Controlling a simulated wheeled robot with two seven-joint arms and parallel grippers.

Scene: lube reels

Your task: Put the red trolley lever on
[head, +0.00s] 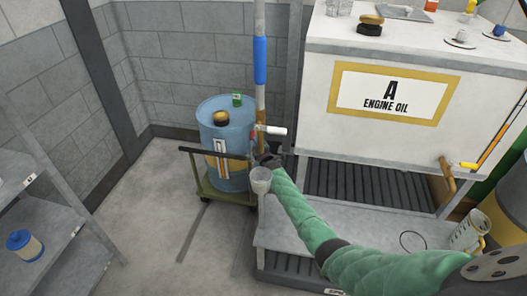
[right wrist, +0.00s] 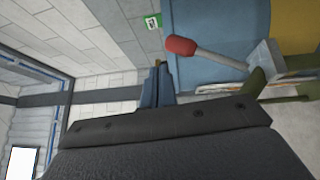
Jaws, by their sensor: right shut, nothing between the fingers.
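The red lever knob (right wrist: 181,47) on its pale shaft shows in the right wrist view, tilted, with the shaft running to a grey bracket (right wrist: 264,56) on the trolley. The olive trolley (head: 222,199) stands by the wall in the head view and carries a blue drum (head: 218,119). My right gripper (head: 264,160) is at the drum's right side, near the trolley; it is shut and empty. In the wrist view the lever is apart from my dark gripper body. In the head view the lever is not clear behind my gripper. My left gripper is not in view.
A pole with a blue grip (head: 260,61) and a white-handled fitting (head: 272,130) stand close to my right gripper. The engine oil tank (head: 320,105) is at right, shelves (head: 60,190) at left. The floor between is clear.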

